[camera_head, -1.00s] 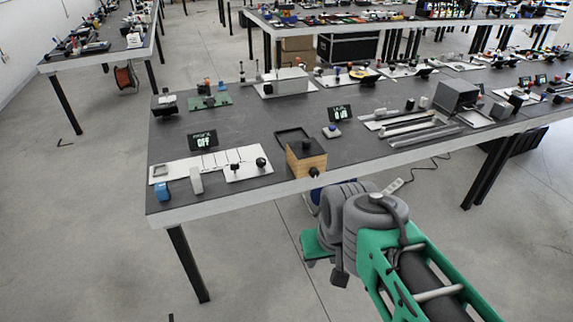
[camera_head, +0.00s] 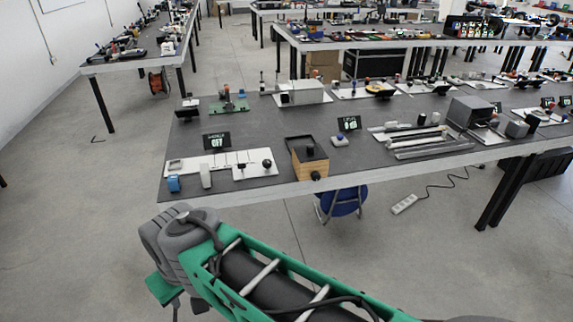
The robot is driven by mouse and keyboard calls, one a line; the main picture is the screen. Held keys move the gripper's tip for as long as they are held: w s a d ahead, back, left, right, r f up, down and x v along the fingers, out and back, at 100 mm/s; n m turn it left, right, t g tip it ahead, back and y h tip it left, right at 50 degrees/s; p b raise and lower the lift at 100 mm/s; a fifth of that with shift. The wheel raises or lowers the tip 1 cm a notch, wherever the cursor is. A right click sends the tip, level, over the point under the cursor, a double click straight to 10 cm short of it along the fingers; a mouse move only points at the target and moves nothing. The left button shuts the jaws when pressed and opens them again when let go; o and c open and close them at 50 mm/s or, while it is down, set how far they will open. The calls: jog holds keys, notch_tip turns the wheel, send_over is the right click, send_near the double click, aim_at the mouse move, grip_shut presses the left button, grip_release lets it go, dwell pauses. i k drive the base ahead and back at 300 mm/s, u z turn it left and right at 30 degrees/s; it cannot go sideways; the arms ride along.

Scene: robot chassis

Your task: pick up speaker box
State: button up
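No thing is clearly recognisable as a speaker box. One possible match is a wooden box (camera_head: 310,166) with a dark top, at the front edge of the near table; a small black round part is on its front. Another is a grey box (camera_head: 468,113) with a dark front on the right of the same table. I cannot tell which is meant. My arm's green and grey links cross the bottom of the view, in front of the table. My gripper's fingers cannot be made out, so its state and anything in it are hidden.
The near table (camera_head: 245,195) holds small displays (camera_head: 216,142), a white panel with a blue item, metal bars and switch boards. A blue stool (camera_head: 343,203) stands under its front edge. A power strip (camera_head: 404,204) with a cable lies on the floor.

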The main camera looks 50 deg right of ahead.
aim_at(303, 171)
jog(key=i, duration=1.15)
jog(key=z, duration=0.9)
jog(key=i, duration=0.5)
